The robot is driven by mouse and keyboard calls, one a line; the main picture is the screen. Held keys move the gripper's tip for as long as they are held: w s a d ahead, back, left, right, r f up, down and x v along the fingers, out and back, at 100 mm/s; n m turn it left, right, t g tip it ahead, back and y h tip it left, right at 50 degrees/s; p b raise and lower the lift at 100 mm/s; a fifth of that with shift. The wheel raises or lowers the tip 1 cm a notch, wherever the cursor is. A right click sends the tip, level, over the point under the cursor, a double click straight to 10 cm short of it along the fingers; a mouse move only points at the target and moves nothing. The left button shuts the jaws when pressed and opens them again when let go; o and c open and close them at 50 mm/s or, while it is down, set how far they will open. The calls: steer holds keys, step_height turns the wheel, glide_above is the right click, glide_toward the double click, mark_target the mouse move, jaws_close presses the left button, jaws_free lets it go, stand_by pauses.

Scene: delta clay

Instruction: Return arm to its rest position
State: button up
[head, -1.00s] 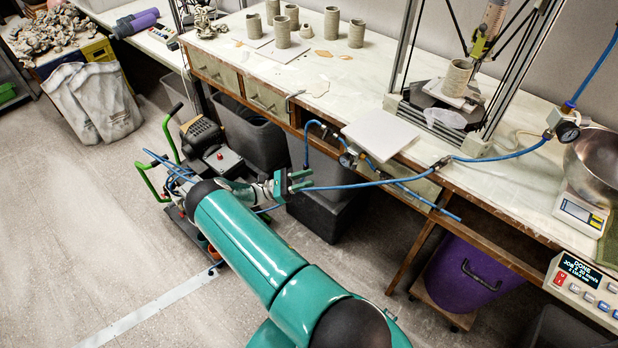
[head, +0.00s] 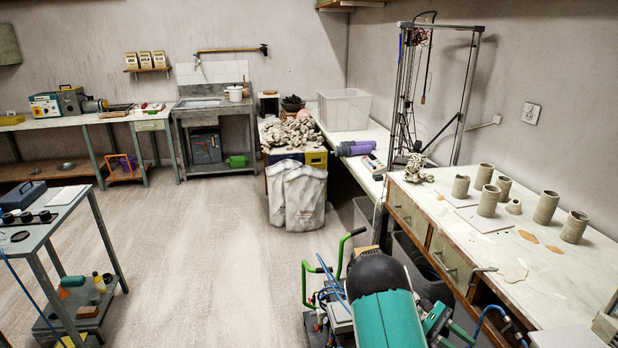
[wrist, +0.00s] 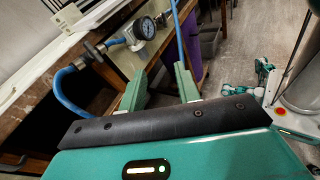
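My arm (head: 388,318) shows at the bottom of the head view, right of centre, as a teal link with a black joint on top. My gripper (head: 448,328) is partly in view just right of it, low beside the workbench front. In the wrist view, the two green fingers of my gripper (wrist: 160,88) stand well apart with nothing visible between them. A blue hose (wrist: 182,42) and a pressure gauge (wrist: 145,28) on the bench edge show beyond the fingers.
The workbench (head: 540,290) with several clay cylinders (head: 489,200) runs along the right. A cart with green handles (head: 307,285) stands left of my arm. A grey bag (head: 297,195) and a metal table (head: 55,215) are farther off. The floor (head: 200,250) between is clear.

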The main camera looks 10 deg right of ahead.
steer(key=s+a+r+m+t+y, duration=0.25)
steer(key=a+r+t+y, duration=0.2)
steer(key=a+r, duration=0.4)
steer(key=s+a+r+m+t+y, duration=0.1)
steer(key=s+a+r+t+y, duration=0.2)
steer(key=a+r+t, duration=0.55)
steer(key=s+a+r+m+t+y, duration=0.2)
steer(key=s+a+r+t, duration=0.2)
steer(key=s+a+r, duration=0.5)
steer(key=shift+s+a+r+t+y, duration=0.2)
steer(key=shift+s+a+t+y, duration=0.2)
steer(key=shift+s+a, duration=0.6)
steer(key=shift+s+d, duration=0.1)
steer(key=shift+d, duration=0.1)
